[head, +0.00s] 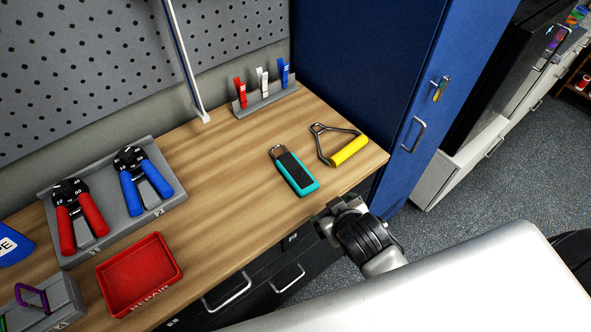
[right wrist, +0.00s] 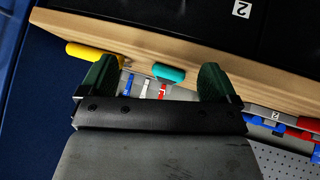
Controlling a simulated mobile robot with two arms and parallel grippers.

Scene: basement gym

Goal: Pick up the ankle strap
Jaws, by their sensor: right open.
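The ankle strap (head: 294,172), teal with a black pad and a metal ring at its far end, lies flat on the wooden bench. My right gripper (head: 325,214) is at the bench's front edge, to the near right of the strap and apart from it. In the right wrist view the gripper (right wrist: 156,82) is open and empty, and the teal end of the strap (right wrist: 169,74) shows between its fingers beyond the bench edge. My left gripper is not in view.
A yellow-grip handle (head: 350,150) lies just right of the strap. A clip rack (head: 264,104) stands behind. Left are a grip-trainer tray (head: 112,216) and a red REPAIR tray (head: 168,250). A blue cabinet (head: 385,70) bounds the right. Bench wood (head: 225,190) left of the strap is clear.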

